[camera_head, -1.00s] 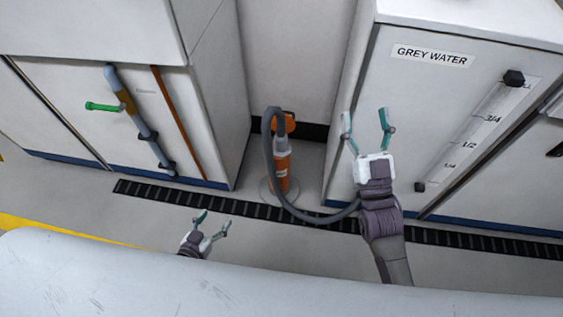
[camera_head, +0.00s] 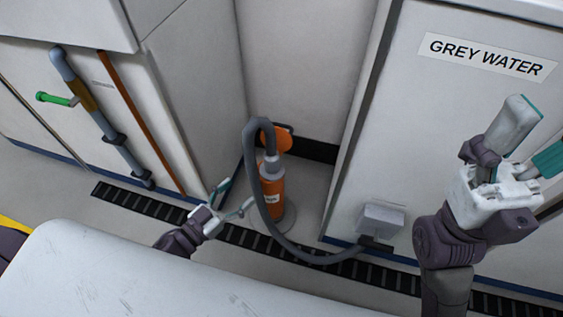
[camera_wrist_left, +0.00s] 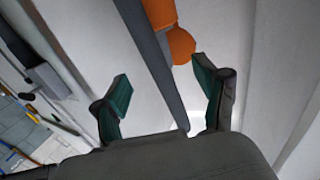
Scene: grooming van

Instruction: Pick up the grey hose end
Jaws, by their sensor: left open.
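The grey hose (camera_head: 252,170) loops over the top of an orange pump-like unit (camera_head: 271,190), comes down its left side and runs along the floor to a small grey box (camera_head: 381,218) on the right cabinet. Which part is its loose end I cannot tell. My left gripper (camera_head: 235,197) is open, just left of the hose and apart from it in the head view. In the left wrist view a grey length of hose (camera_wrist_left: 160,75) runs between my open left fingers (camera_wrist_left: 165,95), not gripped. My right gripper (camera_head: 535,133) is open and empty before the right cabinet.
The cabinet labelled GREY WATER (camera_head: 440,140) stands right. The left cabinet (camera_head: 190,110) carries a pipe with a green handle (camera_head: 57,99). A black floor grate (camera_head: 130,197) runs across. A white rounded surface (camera_head: 150,270) fills the lower left foreground.

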